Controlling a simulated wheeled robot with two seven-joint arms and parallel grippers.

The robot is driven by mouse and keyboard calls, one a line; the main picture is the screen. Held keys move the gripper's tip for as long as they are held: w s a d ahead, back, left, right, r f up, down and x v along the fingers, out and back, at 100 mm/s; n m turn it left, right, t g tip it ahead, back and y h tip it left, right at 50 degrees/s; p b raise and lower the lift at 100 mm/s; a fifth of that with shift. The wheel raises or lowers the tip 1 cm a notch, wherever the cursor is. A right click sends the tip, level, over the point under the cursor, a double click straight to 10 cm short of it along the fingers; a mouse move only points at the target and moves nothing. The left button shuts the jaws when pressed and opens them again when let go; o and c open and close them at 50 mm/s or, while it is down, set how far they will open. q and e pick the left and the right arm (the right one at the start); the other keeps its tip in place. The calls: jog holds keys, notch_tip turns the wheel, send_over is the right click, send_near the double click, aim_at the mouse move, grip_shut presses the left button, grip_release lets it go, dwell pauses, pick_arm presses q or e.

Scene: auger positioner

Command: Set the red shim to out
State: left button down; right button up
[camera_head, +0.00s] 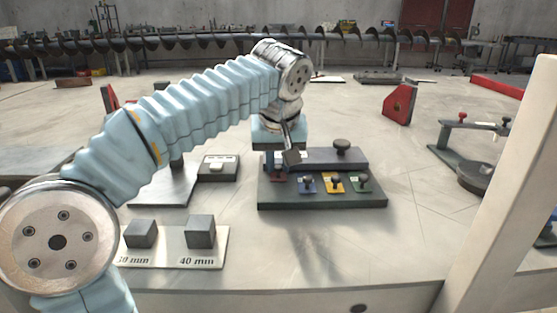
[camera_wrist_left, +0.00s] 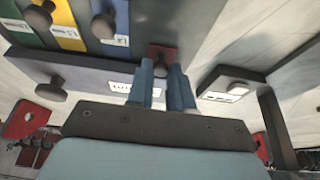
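A dark holder block (camera_head: 320,201) on the bench carries a row of small knobbed shims: red (camera_head: 277,180) at the left end, then blue (camera_head: 307,184), yellow (camera_head: 334,183) and green (camera_head: 361,183). My left gripper (camera_head: 277,166) points down at the red shim and partly hides it. In the left wrist view the red shim (camera_wrist_left: 163,52) shows just beyond the fingertips. Its dark knob lies between the two blue fingers (camera_wrist_left: 161,75), which stand apart on either side. Whether they press on it is unclear. My right gripper is not in view.
A raised grey block with a black knob (camera_head: 342,147) stands behind the shim row. A small labelled box (camera_head: 218,168) is to the left. A plate with two grey cubes (camera_head: 170,246) sits at front left. A pale post (camera_head: 505,190) rises at right. The bench front right is clear.

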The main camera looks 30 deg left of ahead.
pick_arm(q)
jog(key=shift+d, duration=0.1)
jog(key=shift+s+d+b, duration=0.2)
jog(key=shift+s+d, duration=0.2)
jog(key=shift+s, duration=0.3)
jog(key=shift+s+d+b, duration=0.15)
jog(key=shift+s+d, duration=0.25)
jog(key=shift+s, duration=0.25)
jog(key=shift+s+d+b, duration=0.2)
jog(key=shift+s+d, duration=0.2)
jog(key=shift+s, duration=0.3)
jog(key=c, duration=1.1)
grip_release()
jog(key=shift+o, duration=0.4)
jog(key=shift+r, duration=0.1)
jog(key=p+v, duration=0.4)
jog(key=v, duration=0.9)
jog(key=shift+r, duration=0.25)
jog(key=shift+s, duration=0.15)
